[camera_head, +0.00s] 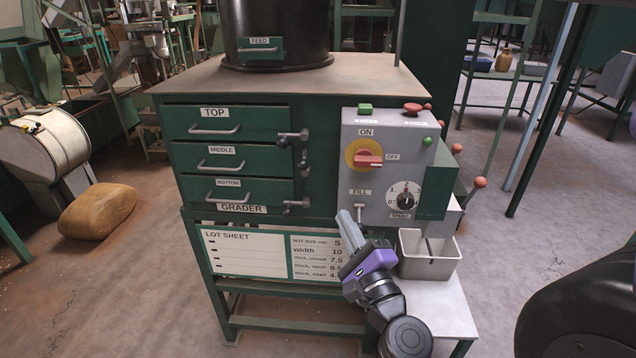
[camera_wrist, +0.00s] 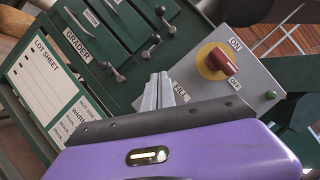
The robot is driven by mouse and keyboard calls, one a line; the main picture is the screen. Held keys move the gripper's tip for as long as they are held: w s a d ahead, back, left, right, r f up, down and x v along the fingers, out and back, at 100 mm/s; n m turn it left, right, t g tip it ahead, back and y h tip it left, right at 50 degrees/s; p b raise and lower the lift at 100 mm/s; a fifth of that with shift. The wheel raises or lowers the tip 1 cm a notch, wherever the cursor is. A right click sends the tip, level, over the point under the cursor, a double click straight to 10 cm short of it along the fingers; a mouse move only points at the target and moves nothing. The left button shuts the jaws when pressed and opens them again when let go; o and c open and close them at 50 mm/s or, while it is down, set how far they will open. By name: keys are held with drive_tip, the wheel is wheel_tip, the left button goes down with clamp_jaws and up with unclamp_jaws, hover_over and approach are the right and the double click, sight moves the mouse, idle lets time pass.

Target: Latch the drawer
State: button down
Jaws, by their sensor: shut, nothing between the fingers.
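The green grader cabinet has three drawers: top (camera_head: 255,122), middle (camera_head: 262,158) and bottom (camera_head: 262,187). All three look pushed in. The top latch (camera_head: 293,136) lies about level, and so does the bottom latch (camera_head: 296,205). The middle latch (camera_head: 304,160) stands upright. In the wrist view the bottom latch (camera_wrist: 112,71), middle latch (camera_wrist: 151,46) and top latch (camera_wrist: 165,20) also show. My gripper (camera_head: 348,222) is shut and empty, in front of the cabinet, below and right of the latches. Its fingers (camera_wrist: 158,90) show in the wrist view, apart from the latches.
A grey control panel (camera_head: 385,150) with a red switch (camera_head: 368,158), a fill lever (camera_head: 360,212) and a speed dial (camera_head: 404,198) adjoins the drawers. A metal bin (camera_head: 428,268) stands right of my gripper. The lot sheet (camera_head: 245,252) hangs below the drawers.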

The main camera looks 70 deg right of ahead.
sight(304, 168)
drive_tip(key=w+a+r+p+x, duration=0.1)
drive_tip(key=a+p+x, duration=0.1)
drive_tip(key=p+x, duration=0.5)
drive_tip(key=shift+w+x, duration=0.2)
drive_tip(key=shift+x, duration=3)
drive_tip(key=shift+a, duration=0.15)
